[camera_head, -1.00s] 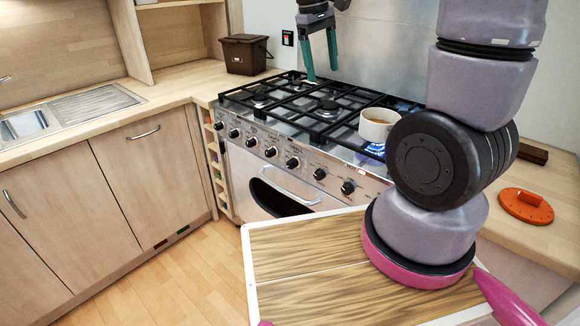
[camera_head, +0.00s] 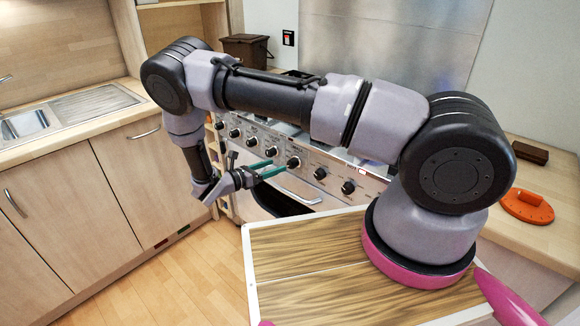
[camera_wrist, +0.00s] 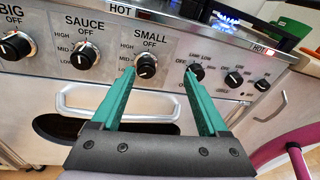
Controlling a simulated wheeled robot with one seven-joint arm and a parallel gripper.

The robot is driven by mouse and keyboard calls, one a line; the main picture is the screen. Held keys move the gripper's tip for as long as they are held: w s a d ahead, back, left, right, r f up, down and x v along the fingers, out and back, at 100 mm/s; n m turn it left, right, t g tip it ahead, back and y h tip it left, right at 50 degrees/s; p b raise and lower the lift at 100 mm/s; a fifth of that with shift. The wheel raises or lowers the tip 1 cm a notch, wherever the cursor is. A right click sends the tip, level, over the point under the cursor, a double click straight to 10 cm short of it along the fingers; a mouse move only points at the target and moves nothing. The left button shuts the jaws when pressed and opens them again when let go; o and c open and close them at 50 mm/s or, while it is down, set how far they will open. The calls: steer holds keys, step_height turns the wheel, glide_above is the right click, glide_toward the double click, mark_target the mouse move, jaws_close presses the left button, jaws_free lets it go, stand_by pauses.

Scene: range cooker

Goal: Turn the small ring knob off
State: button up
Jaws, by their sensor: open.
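The small ring knob (camera_wrist: 146,65) is a black dial under the "SMALL OFF" label, with HIGH, MID and LOW marked at its left. I cannot make out its pointer setting. My gripper (camera_wrist: 158,71) is open and empty in front of the panel, its teal fingers pointing at it. In the wrist view, the left fingertip is by the small ring knob's left edge and the right one is near the dial to its right. Contact cannot be told. In the head view, my gripper (camera_head: 274,168) is low before the knob row.
The sauce knob (camera_wrist: 83,55) and big knob (camera_wrist: 15,45) sit to the left; smaller dials (camera_wrist: 233,79) sit to the right. A metal oven handle (camera_wrist: 115,108) runs below. A blue flame (camera_wrist: 223,18) burns on the hob. My arm covers most of the hob in the head view.

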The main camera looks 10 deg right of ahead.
mark_target(289, 166)
step_height(289, 166, down, 4)
steer(key=f+n+t, duration=0.1)
steer(key=n+t, duration=0.2)
steer(key=x, duration=0.9)
steer(key=shift+w+d+r, duration=0.1)
steer(key=shift+w+d, duration=0.05)
steer(key=shift+w, duration=0.15)
jaws_close()
